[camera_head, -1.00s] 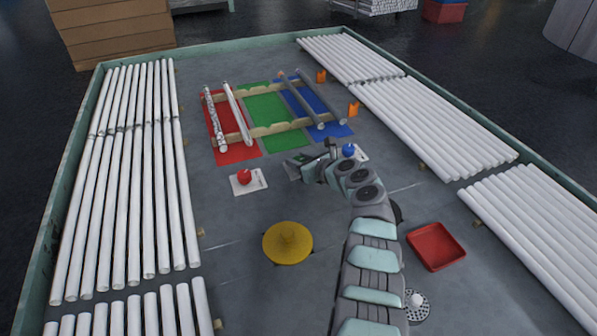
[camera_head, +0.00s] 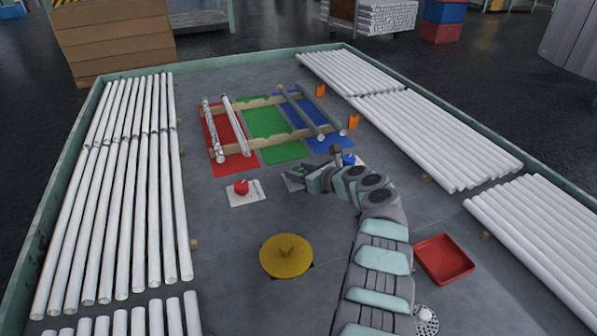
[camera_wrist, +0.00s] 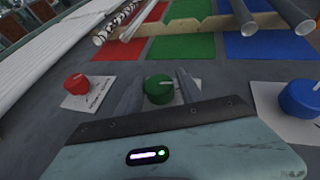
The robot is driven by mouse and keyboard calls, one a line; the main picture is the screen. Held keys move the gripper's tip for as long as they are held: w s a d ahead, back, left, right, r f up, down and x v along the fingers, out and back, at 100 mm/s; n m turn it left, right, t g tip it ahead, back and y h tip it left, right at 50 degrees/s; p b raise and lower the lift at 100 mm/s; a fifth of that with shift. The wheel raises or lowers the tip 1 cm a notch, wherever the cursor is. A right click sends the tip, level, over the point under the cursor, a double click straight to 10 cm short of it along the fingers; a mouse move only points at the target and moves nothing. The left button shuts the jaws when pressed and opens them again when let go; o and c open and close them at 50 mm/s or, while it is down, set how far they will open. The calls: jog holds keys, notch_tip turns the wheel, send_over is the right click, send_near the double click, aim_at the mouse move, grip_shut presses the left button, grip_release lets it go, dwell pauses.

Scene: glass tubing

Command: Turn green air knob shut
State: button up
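The green knob (camera_wrist: 158,89) shows in the wrist view between the two fingers of my gripper (camera_wrist: 160,88), on a white plate with a light mark on its top. The fingers are spread, one on each side of the knob; I cannot tell whether they touch it. In the head view my gripper (camera_head: 297,178) is low over the table between the red and blue knobs, and my arm hides most of the green knob.
The red knob (camera_head: 241,187) is to the left and the blue knob (camera_head: 348,160) to the right, close to my wrist. Behind is a wooden rack (camera_head: 262,141) with tubes over red, green and blue mats. A yellow disc (camera_head: 286,257) and red tray (camera_head: 443,259) are nearer.

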aim_at(295, 168)
jog(key=shift+o, duration=1.3)
jog(key=shift+a, duration=0.15)
jog(key=p, duration=0.1)
jog(key=r+p, duration=0.1)
jog(key=p, duration=0.1)
jog(key=shift+s+d, duration=0.2)
jog(key=shift+s, duration=0.05)
jog(key=p+v, duration=0.2)
jog(key=p, duration=0.4)
jog(key=p+v, duration=0.1)
jog(key=p, duration=0.1)
jog(key=shift+s+d+r+p, duration=0.1)
jog(key=shift+s+d+p, duration=0.1)
jog(key=shift+s+p, duration=0.1)
jog(key=p+v, duration=0.4)
jog(key=p, duration=0.1)
jog(key=shift+s+d, duration=0.2)
jog(key=shift+d, duration=0.1)
jog(key=shift+s+d+r+p, duration=0.1)
jog(key=shift+s+d+p, duration=0.35)
jog(key=shift+s, duration=0.2)
